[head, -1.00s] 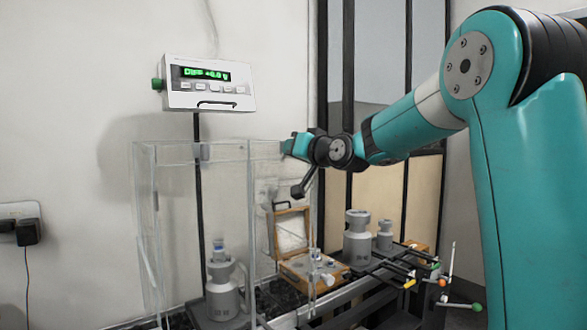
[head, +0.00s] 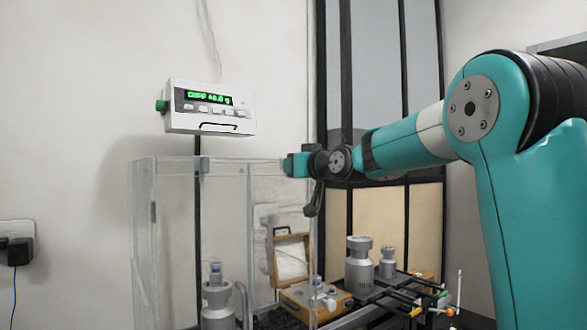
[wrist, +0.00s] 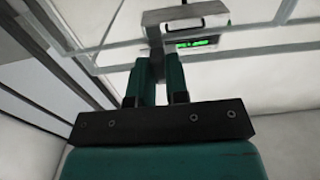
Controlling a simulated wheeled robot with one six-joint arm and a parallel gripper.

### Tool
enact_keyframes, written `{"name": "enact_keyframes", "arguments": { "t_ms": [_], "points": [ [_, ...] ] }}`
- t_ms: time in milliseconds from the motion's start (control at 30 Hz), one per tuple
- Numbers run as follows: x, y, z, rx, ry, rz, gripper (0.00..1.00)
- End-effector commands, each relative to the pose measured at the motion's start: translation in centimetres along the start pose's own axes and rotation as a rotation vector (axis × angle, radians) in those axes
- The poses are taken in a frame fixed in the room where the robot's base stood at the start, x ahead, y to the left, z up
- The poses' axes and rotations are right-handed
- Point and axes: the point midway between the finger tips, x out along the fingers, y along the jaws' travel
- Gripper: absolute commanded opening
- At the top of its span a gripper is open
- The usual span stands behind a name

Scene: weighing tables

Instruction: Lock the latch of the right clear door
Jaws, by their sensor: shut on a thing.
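A clear case with thin transparent panels stands left of centre in the head view. Its right clear door (head: 278,200) appears as the panel on its right side, below my gripper. My gripper (head: 288,165) is at the top right corner of the case. In the wrist view my gripper (wrist: 158,62) has its two teal fingers close together, shut on a small grey piece between them, which seems to be the latch. The fingers and the arm's end hide most of the latch, so its turned position cannot be told.
A white display box (head: 209,107) with green digits hangs on the wall above the case.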

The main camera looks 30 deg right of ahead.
Motion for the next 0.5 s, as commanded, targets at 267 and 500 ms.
{"name": "enact_keyframes", "arguments": {
  "t_ms": [267, 500],
  "points": [
    [0.01, 0.04, 0.14, -0.001, -0.004, 0.001, 0.35],
    [0.01, 0.0, 0.07, 0.0, -0.002, 0.0, 0.4]
  ]
}}
